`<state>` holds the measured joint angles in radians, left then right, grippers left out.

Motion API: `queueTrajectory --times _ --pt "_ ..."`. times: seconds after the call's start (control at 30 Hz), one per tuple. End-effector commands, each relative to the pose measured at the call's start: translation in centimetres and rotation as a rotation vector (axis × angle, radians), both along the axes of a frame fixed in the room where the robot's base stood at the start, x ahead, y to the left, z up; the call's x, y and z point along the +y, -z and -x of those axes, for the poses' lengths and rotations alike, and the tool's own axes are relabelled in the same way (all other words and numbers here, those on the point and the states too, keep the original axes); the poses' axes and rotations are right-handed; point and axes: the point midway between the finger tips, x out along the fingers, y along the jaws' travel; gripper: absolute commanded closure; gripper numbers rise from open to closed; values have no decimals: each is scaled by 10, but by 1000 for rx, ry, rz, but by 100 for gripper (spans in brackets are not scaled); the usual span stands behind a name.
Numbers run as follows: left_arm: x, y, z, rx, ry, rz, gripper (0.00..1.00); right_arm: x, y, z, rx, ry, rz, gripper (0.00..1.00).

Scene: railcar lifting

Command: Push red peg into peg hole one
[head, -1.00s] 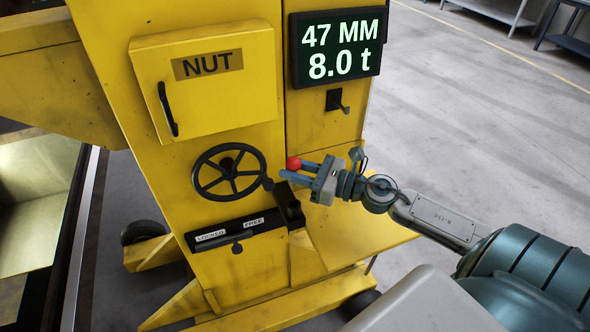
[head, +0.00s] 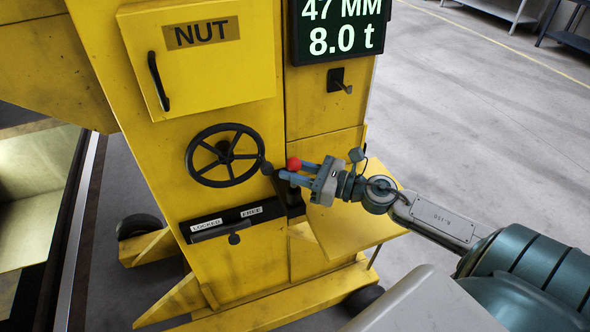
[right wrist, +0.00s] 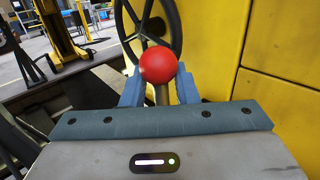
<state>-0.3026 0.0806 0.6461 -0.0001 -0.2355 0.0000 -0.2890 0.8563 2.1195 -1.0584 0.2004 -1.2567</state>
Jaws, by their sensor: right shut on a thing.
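The red peg shows as a red ball (head: 294,163) in the head view, at the blue fingers of my right gripper (head: 288,170). In the right wrist view the red ball (right wrist: 158,65) sits between the two blue fingers, with a short grey shaft below it. My right gripper is shut on it. The fingers are in front of the yellow stand (head: 330,110), just right of the handwheel. A black bracket (head: 295,205) is below the fingertips, partly covered by them. I cannot make out peg hole one. My left gripper is not in view.
The black handwheel (head: 225,155) and its knob (head: 267,168) are close left of the fingertips. Below is a black slot plate (head: 235,222) labelled LOCKED and FREE. A black hook (head: 338,82) is above. Open floor (head: 480,130) lies to the right.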

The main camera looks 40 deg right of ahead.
Motion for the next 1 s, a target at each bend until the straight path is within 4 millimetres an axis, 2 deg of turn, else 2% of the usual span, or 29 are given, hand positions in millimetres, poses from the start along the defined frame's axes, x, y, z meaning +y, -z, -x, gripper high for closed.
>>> queueTrajectory --times 1.0 --pt "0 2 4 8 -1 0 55 0 0 0 -1 0 -1 98"
